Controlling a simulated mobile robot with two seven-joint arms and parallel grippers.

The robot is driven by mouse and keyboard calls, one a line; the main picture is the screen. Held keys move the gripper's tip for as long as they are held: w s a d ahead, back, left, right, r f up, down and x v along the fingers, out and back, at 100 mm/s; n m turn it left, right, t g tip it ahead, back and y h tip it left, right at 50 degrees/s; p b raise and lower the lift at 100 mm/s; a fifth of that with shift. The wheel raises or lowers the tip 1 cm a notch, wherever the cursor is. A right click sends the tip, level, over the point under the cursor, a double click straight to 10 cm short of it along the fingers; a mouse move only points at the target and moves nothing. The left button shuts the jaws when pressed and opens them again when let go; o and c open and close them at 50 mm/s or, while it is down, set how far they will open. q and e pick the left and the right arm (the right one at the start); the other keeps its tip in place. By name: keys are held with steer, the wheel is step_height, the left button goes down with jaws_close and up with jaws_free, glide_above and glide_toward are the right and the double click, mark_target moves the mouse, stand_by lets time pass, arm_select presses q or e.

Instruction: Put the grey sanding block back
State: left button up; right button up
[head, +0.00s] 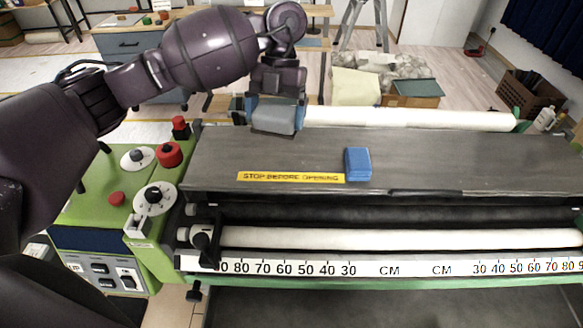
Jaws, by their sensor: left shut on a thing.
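My left gripper (277,100) reaches in from the left and points down over the back left part of the machine's dark lid (440,150). It is shut on the grey sanding block (274,118), whose grey face shows below the fingers. I cannot tell whether the block touches the lid or hangs just above it. A blue block (357,163) lies on the lid, to the right of and nearer than the grey one. My right gripper is out of view.
A yellow warning strip (290,177) runs along the lid's front left. Green control panels with red buttons (169,154) and dials stand at left. A white roll (410,118) lies behind the lid. The lid's right half is clear.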

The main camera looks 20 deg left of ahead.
mark_target(285, 104)
arm_select(q)
steer(key=n, duration=0.2)
steer(key=w+n+h, duration=0.1)
steer(key=n, duration=0.1)
steer(key=r+n+h, duration=0.1)
steer(key=n, duration=0.1)
steer(key=shift+w+d+t, duration=0.15)
steer(key=shift+d+t, duration=0.05)
steer(key=shift+t, duration=0.1)
steer(key=n, duration=0.1)
steer(key=w+n+t+h, duration=0.1)
steer(key=n, duration=0.1)
steer(key=r+n, duration=0.1)
steer(key=n, duration=0.1)
steer(key=shift+w+d+t+h, duration=0.2)
steer(key=shift+t+h, duration=0.1)
steer(key=shift+h, duration=0.1)
steer(key=n+t, duration=0.1)
steer(key=n, duration=0.2)
steer(key=w+r+n+t, duration=0.1)
steer(key=n, duration=0.2)
steer(key=w+d+r+n+t, duration=0.1)
steer(key=n, duration=0.3)
steer(key=shift+r+t, duration=0.1)
steer(key=shift+t, duration=0.2)
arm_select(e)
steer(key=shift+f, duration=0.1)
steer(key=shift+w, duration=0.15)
